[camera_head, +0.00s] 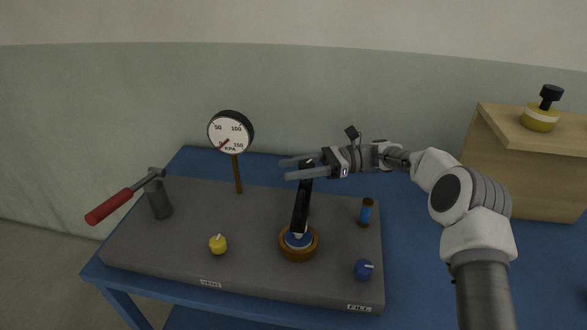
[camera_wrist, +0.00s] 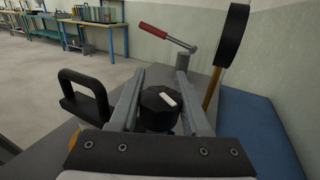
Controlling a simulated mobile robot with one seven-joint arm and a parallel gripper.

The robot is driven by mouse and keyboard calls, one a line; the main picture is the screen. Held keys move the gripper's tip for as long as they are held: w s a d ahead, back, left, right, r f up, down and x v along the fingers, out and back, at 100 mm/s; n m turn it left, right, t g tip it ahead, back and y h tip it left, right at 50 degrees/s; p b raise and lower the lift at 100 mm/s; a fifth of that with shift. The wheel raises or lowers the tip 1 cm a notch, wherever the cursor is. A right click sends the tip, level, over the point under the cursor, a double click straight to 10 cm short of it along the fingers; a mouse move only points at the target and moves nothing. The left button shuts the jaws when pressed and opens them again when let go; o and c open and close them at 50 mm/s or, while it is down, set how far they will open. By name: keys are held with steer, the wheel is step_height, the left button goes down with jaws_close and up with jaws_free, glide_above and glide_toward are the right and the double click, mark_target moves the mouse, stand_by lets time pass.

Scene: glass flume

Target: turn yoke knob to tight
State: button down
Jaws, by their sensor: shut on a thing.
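The black yoke (camera_head: 301,205) stands upright on a round brown and blue seat (camera_head: 299,243) near the middle of the grey board. The yoke knob (camera_wrist: 160,106) is black with a white mark on top, seen in the wrist view. My gripper (camera_head: 289,169) reaches in from the right at the top of the yoke. Its fingers are shut on the knob, one on each side, as the wrist view also shows (camera_wrist: 160,78). In the head view the knob is mostly hidden by the fingers. The white mark lies slanted, and I cannot tell which setting it shows.
The grey board (camera_head: 255,200) carries a kPa gauge (camera_head: 231,131), a red-handled lever (camera_head: 110,206), a yellow knob (camera_head: 218,244), a blue knob (camera_head: 363,270) and a small blue-brown cylinder (camera_head: 366,213). A wooden box (camera_head: 520,170) with a yellow black-topped object (camera_head: 540,118) is at right.

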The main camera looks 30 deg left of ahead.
steer(key=shift+s+d+n+g+h+b, duration=0.15)
steer(key=shift+n+g+h+b, duration=0.3)
steer(key=shift+n+g+h, duration=0.5)
steer(key=shift+d+n+g+h, duration=0.1)
steer(key=shift+n+g+h, duration=0.25)
steer(key=shift+g+h, duration=0.15)
steer(key=shift+c, duration=1.9)
jaws_free()
steer(key=shift+s, duration=0.1)
steer(key=shift+r, duration=0.15)
